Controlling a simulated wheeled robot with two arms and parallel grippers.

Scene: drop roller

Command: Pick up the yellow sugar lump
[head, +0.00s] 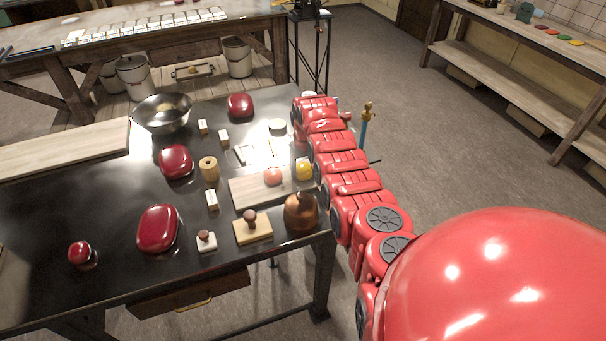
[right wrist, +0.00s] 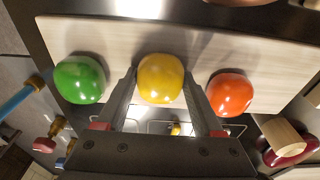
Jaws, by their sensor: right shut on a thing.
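The yellow sugar lump (right wrist: 160,78) sits between the two fingers of my right gripper (right wrist: 159,84) in the right wrist view. The fingers are shut on it, one on each side. In the head view the yellow lump (head: 304,170) is at the right end of a pale board (head: 244,191), partly covered by my right arm. An orange-red lump (right wrist: 230,94) lies to its right and a green lump (right wrist: 80,79) to its left in the wrist view. The green lump is hidden in the head view. My left gripper is not in view.
A copper pot (head: 300,213) stands close in front of the board. Dark red rounded things (head: 157,229), a steel bowl (head: 161,114) and a wooden spool (head: 209,169) stand on the dark table (head: 112,205). The table's left front is mostly clear.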

